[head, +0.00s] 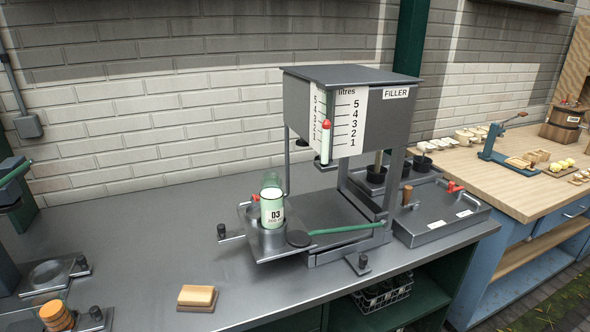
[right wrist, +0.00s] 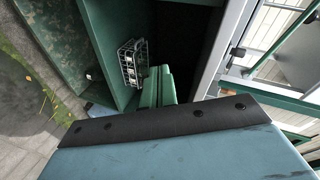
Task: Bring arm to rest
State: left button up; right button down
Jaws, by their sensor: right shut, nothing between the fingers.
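Neither of my arms shows in the head view. My right gripper (right wrist: 158,72) shows in the right wrist view as two green fingers side by side. They are shut with nothing between them. The gripper is low in front of the dark shelf opening under the counter, beside a wire crate (right wrist: 130,62). My left gripper is in no view.
A grey filler machine (head: 345,105) stands on the metal counter (head: 150,240), with a green-and-white D3 container (head: 272,212) on its platform. A wooden-topped bench (head: 510,185) stands right. The counter's left middle is clear.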

jog(key=s+f+n+g+h, duration=0.1)
jog(key=s+f+n+g, duration=0.25)
jog(key=s+f, duration=0.6)
jog(key=s+f+n+g, duration=0.35)
jog(key=s+f, duration=0.35)
jog(key=f, duration=0.6)
jog(key=s+d+f+n+g+h, duration=0.1)
jog(key=s+f+n+g, duration=0.2)
jog(key=s, duration=0.8)
jog(key=s+d+f+n+g+h, duration=0.1)
jog(key=s+f+n, duration=0.3)
jog(key=s, duration=0.6)
notch_tip(320, 180, down, 2)
jog(key=shift+s+d+f+n+g, duration=0.1)
jog(key=shift+s+d+n+g, duration=0.3)
jog(key=shift+g, duration=0.5)
